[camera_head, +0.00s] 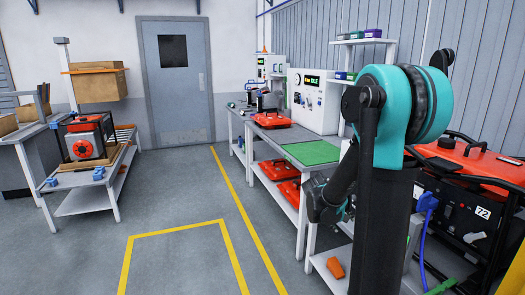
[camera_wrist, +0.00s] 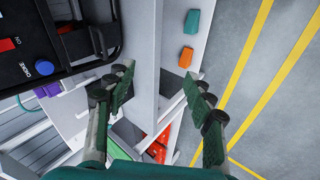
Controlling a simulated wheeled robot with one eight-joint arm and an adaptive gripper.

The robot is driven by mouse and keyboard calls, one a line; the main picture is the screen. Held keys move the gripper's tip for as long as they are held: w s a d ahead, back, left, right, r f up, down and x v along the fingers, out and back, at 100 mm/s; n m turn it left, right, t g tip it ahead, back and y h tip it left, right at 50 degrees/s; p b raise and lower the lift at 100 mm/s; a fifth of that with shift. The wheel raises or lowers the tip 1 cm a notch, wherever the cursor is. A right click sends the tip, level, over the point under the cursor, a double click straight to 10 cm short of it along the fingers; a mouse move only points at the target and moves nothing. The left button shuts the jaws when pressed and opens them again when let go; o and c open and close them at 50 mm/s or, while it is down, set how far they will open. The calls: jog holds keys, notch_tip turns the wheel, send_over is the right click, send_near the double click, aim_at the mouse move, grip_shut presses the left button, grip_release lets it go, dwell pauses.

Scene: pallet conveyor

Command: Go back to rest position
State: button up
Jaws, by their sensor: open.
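My gripper (camera_wrist: 158,88) is open in the wrist view. Its two fingers stand wide apart with nothing between them. Below it show a white bench edge and a lower shelf with an orange block (camera_wrist: 186,57) and a teal block (camera_wrist: 191,22). In the head view my arm is folded at the right, in front of the benches. Its lower part hangs beside the bench with the green mat (camera_head: 312,153); the fingertips are hard to make out there.
A red and black machine marked 72 (camera_head: 465,213) stands close at the right, with a blue cable. A bench row with red cases (camera_head: 271,120) runs behind my arm. Another cart (camera_head: 92,195) with a red-framed unit stands left. The grey floor with yellow lines is clear in the middle.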

jog(key=s+a+f+m+y, duration=0.1)
jog(key=s+a, duration=0.4)
jog(key=s, duration=0.6)
jog(key=s+a+f+m+y, duration=0.1)
jog(key=s+a+y, duration=0.4)
jog(key=s, duration=0.6)
jog(key=shift+a+f+m+y, duration=0.3)
jog(key=shift+a+f, duration=0.1)
jog(key=shift+f, duration=0.45)
